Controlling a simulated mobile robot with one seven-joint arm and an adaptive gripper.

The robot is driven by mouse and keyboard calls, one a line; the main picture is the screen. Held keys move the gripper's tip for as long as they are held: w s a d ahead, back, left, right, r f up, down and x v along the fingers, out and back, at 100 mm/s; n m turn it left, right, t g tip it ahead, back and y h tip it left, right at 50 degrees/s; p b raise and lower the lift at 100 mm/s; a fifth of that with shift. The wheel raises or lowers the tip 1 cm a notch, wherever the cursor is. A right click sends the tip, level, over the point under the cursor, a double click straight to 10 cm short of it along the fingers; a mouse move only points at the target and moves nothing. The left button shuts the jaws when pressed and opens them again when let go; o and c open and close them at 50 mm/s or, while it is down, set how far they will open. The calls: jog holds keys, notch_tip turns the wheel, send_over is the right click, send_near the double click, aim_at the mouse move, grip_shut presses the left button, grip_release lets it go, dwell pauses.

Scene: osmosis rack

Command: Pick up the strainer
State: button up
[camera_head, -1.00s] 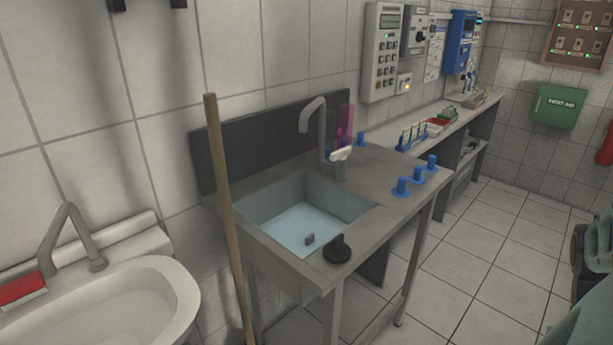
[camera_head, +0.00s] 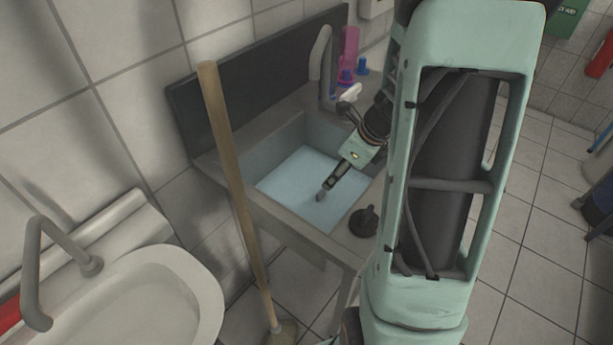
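A small grey upright piece (camera_head: 320,197) stands in the pale blue basin of the sink (camera_head: 300,185). It may be the strainer or its handle; it is too small to tell. A black, knobbed, round piece (camera_head: 364,221) sits on the sink's front right rim. My gripper (camera_head: 328,187) reaches down into the basin from the upper right. Its dark tip is right at the grey piece, touching or nearly so. The fingers look narrow and close together, but I cannot tell whether they are shut on it.
A wooden pole (camera_head: 232,180) leans upright at the sink's front left. A curved grey tap (camera_head: 320,62) stands at the back of the sink. A white washbasin (camera_head: 150,300) is at lower left. My arm hides the counter on the right. Blue and pink pieces stand behind the tap.

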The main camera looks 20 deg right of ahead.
aim_at(322, 191)
jog(key=shift+m, duration=0.6)
jog(key=b+x, duration=0.1)
jog(key=x, duration=0.6)
jog(key=shift+s+f+b, duration=0.1)
jog(key=shift+s+b, duration=0.1)
jog(key=shift+b, duration=0.1)
jog(key=shift+b+x, duration=0.65)
jog(key=shift+x, duration=2.15)
jog(key=shift+w+d, duration=0.1)
jog(key=c, duration=1.3)
jog(key=shift+o, duration=0.2)
